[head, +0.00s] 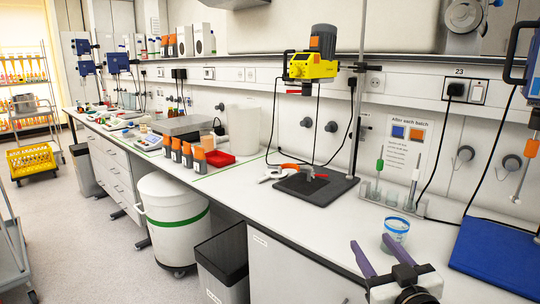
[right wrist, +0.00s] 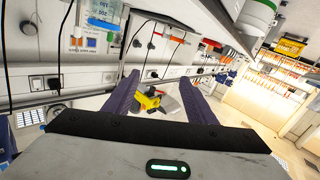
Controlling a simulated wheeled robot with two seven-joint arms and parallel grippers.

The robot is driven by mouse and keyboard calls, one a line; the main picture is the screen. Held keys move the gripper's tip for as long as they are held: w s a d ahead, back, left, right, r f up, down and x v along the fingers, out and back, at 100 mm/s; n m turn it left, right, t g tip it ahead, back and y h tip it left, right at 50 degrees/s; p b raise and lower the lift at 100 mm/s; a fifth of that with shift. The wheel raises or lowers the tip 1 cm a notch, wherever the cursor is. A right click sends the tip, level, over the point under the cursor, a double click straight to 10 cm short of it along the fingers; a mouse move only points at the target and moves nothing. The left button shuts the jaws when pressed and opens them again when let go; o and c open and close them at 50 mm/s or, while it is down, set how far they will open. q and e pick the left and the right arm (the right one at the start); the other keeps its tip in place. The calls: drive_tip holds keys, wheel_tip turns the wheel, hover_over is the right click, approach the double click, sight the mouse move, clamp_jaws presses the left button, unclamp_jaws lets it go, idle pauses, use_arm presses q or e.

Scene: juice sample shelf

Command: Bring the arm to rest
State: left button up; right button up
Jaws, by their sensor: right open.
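My right gripper (head: 371,242) shows at the bottom of the head view, above the front part of the white bench. Its two purple fingers are spread apart with nothing between them. In the right wrist view the same open fingers (right wrist: 159,78) point out over the room, which appears strongly tilted. A clear cup with a blue band (head: 396,232) stands on the bench just beyond the gripper, apart from it. My left gripper is not in view.
A yellow stirrer (head: 312,66) hangs on a stand over a dark base plate (head: 316,188). A glass-tube rack (head: 392,200) and blue mat (head: 497,249) lie near the right. Orange-labelled bottles (head: 187,155) stand farther left. A white bin (head: 172,215) stands on the floor.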

drive_tip(key=s+a+f+g, duration=0.2)
drive_tip(key=s+f, duration=0.3)
drive_tip(key=f, duration=0.6)
drive_tip(key=s+a+f+g, duration=0.1)
drive_tip(key=s+f+g, duration=0.2)
drive_tip(key=s+f, duration=0.5)
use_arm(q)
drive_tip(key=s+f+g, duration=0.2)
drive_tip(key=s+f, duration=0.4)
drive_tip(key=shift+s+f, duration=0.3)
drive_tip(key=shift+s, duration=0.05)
use_arm(e)
drive_tip(key=s+a+f+g, duration=0.3)
drive_tip(key=s+f+g, duration=0.1)
drive_tip(key=s+f, duration=1.2)
drive_tip(key=shift+s+m+y, duration=0.4)
drive_tip(key=shift+s, duration=0.55)
